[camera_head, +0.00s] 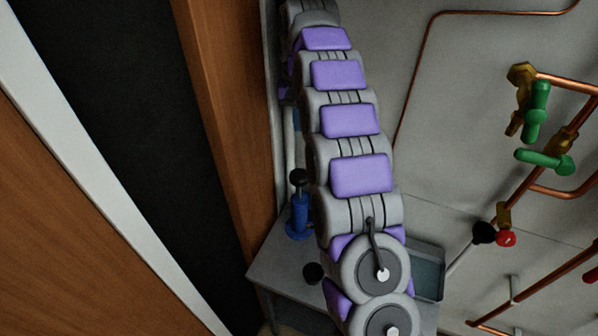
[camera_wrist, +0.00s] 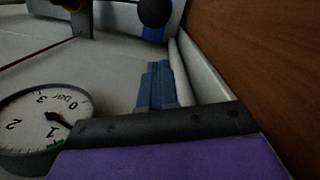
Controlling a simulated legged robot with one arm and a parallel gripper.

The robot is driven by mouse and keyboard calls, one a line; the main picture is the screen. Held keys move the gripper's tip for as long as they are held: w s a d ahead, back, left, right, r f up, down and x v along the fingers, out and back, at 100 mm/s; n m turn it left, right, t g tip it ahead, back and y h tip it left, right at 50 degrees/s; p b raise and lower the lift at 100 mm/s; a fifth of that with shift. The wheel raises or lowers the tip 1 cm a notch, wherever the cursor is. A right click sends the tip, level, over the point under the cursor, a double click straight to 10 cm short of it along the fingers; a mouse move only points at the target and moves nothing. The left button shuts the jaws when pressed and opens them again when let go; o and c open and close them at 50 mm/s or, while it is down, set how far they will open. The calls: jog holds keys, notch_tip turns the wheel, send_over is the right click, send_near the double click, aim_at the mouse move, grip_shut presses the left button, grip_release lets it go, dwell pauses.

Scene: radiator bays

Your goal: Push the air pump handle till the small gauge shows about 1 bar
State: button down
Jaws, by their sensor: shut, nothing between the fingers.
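The air pump (camera_head: 299,216) is a blue cylinder with a black ball-topped handle (camera_head: 298,178), upright on a grey bench left of my arm. In the wrist view, a black ball (camera_wrist: 155,12) shows at the top above a blue body (camera_wrist: 153,34). A round white gauge (camera_wrist: 30,128) with the numbers 0 to 3 and "bar" is at lower left; its dark needle appears to point between 0 and 1, and a green mark lies near 1. My gripper (camera_wrist: 155,82) is shut and empty, apart from the ball in the picture. My arm hides it in the head view.
The grey bench (camera_head: 277,262) holds a small black knob (camera_head: 313,273) and a grey tray (camera_head: 430,272). Copper pipes with green valves (camera_head: 536,112) and a red knob (camera_head: 506,239) run along the right wall. A wooden panel (camera_head: 225,110) stands close on the left.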

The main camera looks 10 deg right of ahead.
jog(key=shift+w+r, duration=0.1)
jog(key=shift+r, duration=0.8)
jog(key=shift+f+p, duration=0.1)
jog(key=shift+p, duration=0.25)
dwell(0.8)
jog(key=shift+a, duration=0.1)
